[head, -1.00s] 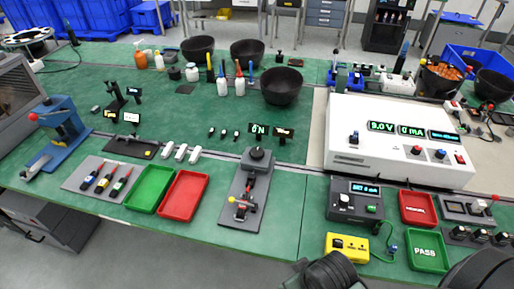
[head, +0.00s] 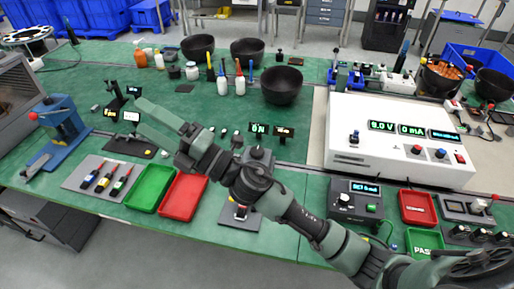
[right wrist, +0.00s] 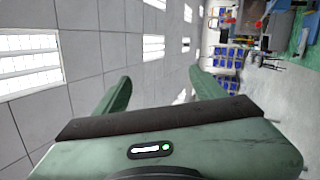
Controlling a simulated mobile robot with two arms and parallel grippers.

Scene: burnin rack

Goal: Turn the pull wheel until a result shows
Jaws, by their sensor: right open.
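The pull tester stands at the front middle of the bench in the head view, with its grey base (head: 238,222) partly covered by my right arm. A dark round knob (head: 260,154) shows at its rear, above my arm. The small display (head: 259,128) behind it appears to read 0 N. My right gripper (head: 144,116) is open and empty, left of the tester, its fingers pointing left above the bench. In the right wrist view its two fingers (right wrist: 157,92) are spread with nothing between them. My left gripper is not in view.
A green tray (head: 150,188) and a red tray (head: 184,196) lie below and left of my right arm. A white power unit (head: 350,120) stands to the right. Black bowls (head: 282,86) and bottles stand at the back.

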